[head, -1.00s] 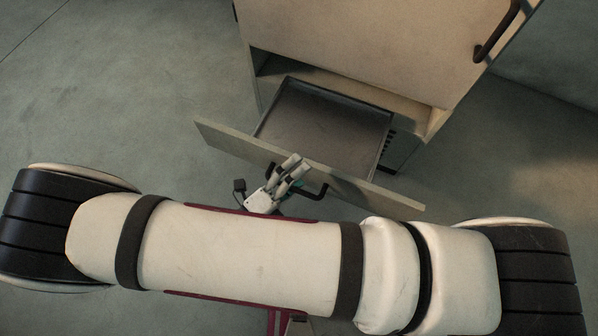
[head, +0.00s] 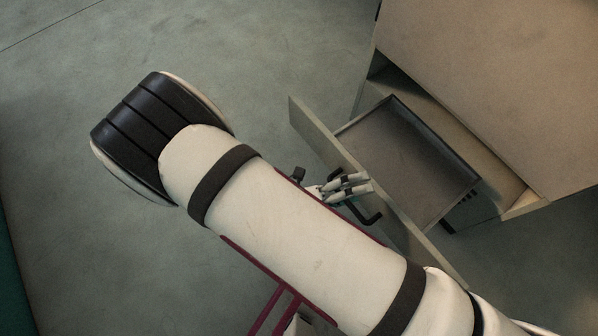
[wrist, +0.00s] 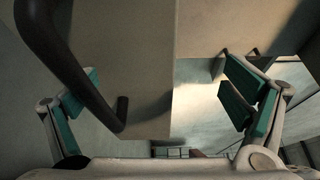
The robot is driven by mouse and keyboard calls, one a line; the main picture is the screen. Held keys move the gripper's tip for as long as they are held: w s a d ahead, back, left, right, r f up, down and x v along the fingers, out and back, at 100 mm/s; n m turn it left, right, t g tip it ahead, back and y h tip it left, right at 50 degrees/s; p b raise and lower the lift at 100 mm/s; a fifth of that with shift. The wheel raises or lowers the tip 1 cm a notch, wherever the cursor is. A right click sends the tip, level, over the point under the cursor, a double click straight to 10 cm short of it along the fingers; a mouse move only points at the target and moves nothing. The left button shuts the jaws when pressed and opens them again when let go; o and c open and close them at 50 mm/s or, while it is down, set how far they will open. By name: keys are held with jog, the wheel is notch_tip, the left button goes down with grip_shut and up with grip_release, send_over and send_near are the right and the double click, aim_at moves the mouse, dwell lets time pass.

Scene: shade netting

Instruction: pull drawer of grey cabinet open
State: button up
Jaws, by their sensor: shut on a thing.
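The grey cabinet (head: 490,60) looks beige-grey and stands at the upper right of the head view. Its drawer (head: 410,160) stands out from the body, with its dark, empty-looking inside showing. The drawer front (head: 315,127) is a pale panel with a dark bar handle (head: 372,217). My gripper (head: 352,187) is at that handle, shut on it; my arm hides part of the contact.
My white arm crosses the head view below the drawer. Bare grey floor (head: 240,50) lies to the left of the cabinet and is clear. A dark teal edge (head: 10,270) shows at the far left.

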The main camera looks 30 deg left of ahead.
jog(key=shift+f+b+v, duration=0.2)
jog(key=shift+b+v, duration=0.5)
jog(key=shift+v, duration=1.9)
jog(key=c, duration=0.4)
jog(key=shift+s+a, duration=0.15)
jog(key=shift+a, duration=0.1)
jog(key=c, duration=0.6)
jog(key=shift+f+b+v, duration=0.25)
jog(key=shift+b+v, duration=0.3)
jog(key=shift+v, duration=0.8)
jog(key=shift+f+b+v, duration=0.3)
jog(key=shift+b+v, duration=0.25)
jog(key=shift+v, duration=0.75)
jog(key=shift+f+b+v, duration=0.25)
jog(key=shift+b+v, duration=0.3)
jog(key=shift+v, duration=0.8)
jog(key=shift+s, duration=0.1)
jog(key=shift+d, duration=0.1)
jog(key=shift+c, duration=1.2)
